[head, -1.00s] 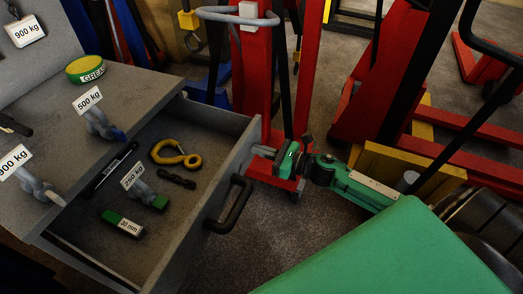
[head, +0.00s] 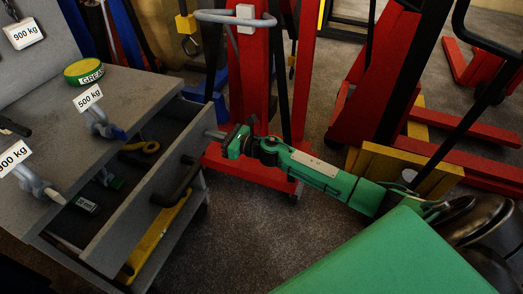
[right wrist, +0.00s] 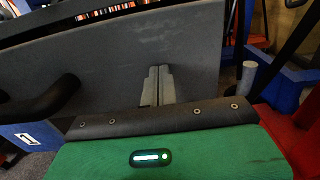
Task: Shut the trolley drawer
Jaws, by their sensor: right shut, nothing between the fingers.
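The grey trolley drawer (head: 150,205) is partly open, sticking out to the right from under the trolley top (head: 135,85). Its black handle (head: 180,182) is on the front panel. My right gripper (head: 212,134) is shut and empty, at the far end of the drawer front. In the right wrist view its two fingers (right wrist: 158,86) lie together and point at the grey front panel (right wrist: 100,75). They are touching it or very close; I cannot tell which. The handle (right wrist: 40,105) is left of the fingers there. My left gripper is not in view.
A yellow item (head: 155,245) lies below the drawer. Shackles and a grease tin (head: 84,71) are on the trolley top. A red lifting frame (head: 250,80) stands close behind my right gripper.

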